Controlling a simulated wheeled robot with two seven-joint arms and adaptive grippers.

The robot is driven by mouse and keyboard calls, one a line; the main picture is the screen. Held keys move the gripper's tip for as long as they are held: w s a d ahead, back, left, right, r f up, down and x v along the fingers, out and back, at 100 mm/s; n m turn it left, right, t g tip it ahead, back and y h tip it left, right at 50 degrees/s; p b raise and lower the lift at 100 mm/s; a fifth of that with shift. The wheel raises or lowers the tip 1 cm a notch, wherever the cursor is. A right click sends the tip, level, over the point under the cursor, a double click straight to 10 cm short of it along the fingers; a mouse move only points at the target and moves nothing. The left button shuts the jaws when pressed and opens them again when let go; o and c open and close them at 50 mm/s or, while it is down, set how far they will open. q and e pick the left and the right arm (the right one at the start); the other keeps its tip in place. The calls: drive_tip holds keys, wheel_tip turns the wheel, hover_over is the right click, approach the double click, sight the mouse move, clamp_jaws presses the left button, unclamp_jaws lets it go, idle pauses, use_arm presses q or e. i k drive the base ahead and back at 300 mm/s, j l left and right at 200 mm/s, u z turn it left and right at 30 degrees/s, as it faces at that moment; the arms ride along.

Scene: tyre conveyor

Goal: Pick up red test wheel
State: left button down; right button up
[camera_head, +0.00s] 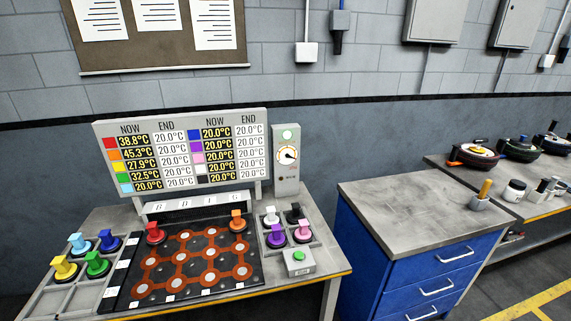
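Neither of my grippers shows in the head view. Nothing covers the red test wheel.
An orange wheel (238,222) stands at the plate's back right. Several coloured wheels sit in trays left (77,299) and right (316,229) of it. A temperature board (182,154) stands behind. A blue drawer cabinet (418,271) is at right; a gap separates it from the table.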

sight(156, 237)
drive_tip(key=u, duration=1.6)
